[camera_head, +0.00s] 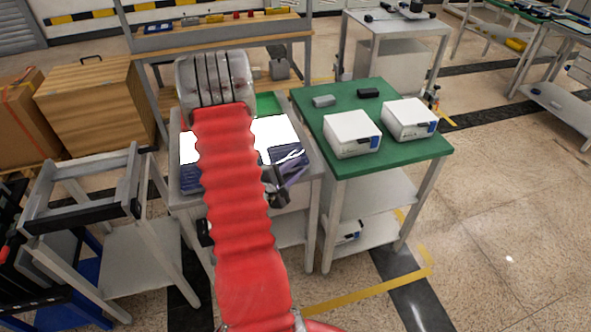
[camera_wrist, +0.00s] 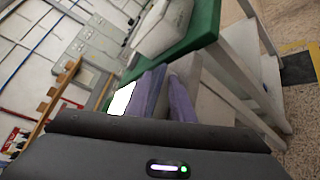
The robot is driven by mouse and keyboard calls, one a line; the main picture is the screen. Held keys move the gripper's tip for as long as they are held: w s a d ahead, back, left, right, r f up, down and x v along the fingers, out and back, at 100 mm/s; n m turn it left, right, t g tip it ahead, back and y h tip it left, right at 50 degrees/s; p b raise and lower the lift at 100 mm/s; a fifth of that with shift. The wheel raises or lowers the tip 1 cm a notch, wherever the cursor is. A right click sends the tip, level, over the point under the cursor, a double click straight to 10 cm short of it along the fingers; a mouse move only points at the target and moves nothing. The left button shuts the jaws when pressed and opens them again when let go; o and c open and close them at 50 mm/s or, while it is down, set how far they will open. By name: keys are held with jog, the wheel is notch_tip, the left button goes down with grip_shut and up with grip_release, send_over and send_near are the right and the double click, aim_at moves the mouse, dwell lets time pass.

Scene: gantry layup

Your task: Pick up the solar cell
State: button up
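Dark blue solar cells lie on the grey worktable at the centre left in the head view; one patch (camera_head: 190,181) shows left of my red-sleeved arm. Another dark blue patch (camera_head: 287,155) shows to its right, partly behind my gripper. My arm hides the middle of the table.
White sheets (camera_head: 275,131) and a green tray (camera_head: 267,103) are on the same worktable. A green-topped table (camera_head: 385,150) with two white boxes (camera_head: 352,134) stands close on the right. A grey frame stand (camera_head: 85,195) is at left. Open floor lies at far right.

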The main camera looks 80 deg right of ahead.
grip_shut()
jog(key=shift+s+a, duration=0.35)
jog(key=shift+a, duration=0.2)
jog(key=shift+s+a, duration=0.3)
jog(key=shift+a, duration=0.25)
jog(key=shift+o, duration=1.8)
grip_release()
jog(key=v, duration=0.7)
jog(key=shift+a, duration=0.2)
